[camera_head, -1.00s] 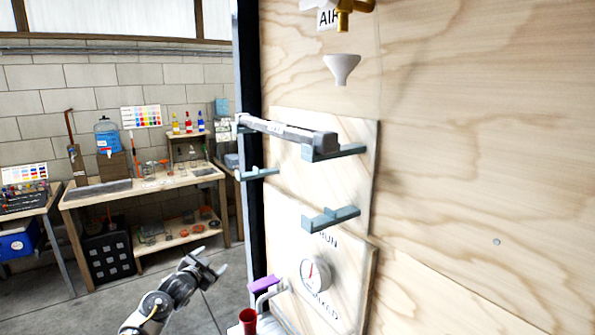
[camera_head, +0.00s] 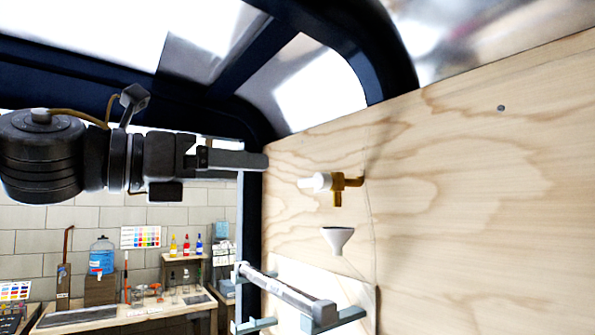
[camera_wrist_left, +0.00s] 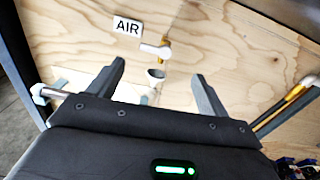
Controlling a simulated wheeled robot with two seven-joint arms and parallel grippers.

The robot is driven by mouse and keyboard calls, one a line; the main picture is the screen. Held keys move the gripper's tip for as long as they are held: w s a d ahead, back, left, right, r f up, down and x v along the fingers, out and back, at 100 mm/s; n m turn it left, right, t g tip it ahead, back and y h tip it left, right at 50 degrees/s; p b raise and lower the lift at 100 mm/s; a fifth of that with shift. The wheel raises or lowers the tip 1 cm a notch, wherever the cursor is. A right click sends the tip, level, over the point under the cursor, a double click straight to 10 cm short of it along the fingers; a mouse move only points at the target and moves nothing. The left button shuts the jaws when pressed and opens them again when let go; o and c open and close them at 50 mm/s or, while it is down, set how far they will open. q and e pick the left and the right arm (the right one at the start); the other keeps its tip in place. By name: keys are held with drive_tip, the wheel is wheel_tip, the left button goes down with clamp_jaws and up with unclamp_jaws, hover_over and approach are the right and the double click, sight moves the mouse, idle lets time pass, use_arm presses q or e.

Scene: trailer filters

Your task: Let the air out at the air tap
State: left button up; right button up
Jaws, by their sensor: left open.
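The air tap (camera_head: 338,187) is brass with a white handle (camera_head: 319,181) and sticks out from the plywood wall. A white funnel (camera_head: 337,239) sits below its spout. My left gripper (camera_head: 262,160) reaches in from the left, a little left of and above the tap, apart from it. In the left wrist view the open, empty fingers (camera_wrist_left: 158,88) point toward the wall, with the tap's white handle (camera_wrist_left: 154,49) and the funnel (camera_wrist_left: 156,74) seen beyond and between them. An AIR label (camera_wrist_left: 127,26) is beside the tap there. My right gripper is not in view.
A grey bar (camera_head: 285,293) rests on brackets (camera_head: 338,318) on the wall below the funnel. A dark frame post stands at the wall's left edge. A workbench (camera_head: 95,318) with bottles stands far behind at left. The wall right of the tap is bare.

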sight(310, 182)
use_arm(q)
drive_tip(key=p+x, duration=0.6)
drive_tip(key=x, duration=0.5)
drive_tip(key=shift+w+f+m, duration=0.3)
drive_tip(key=shift+w+f, duration=0.05)
drive_tip(key=shift+w+a, duration=0.1)
drive_tip(key=c, duration=1)
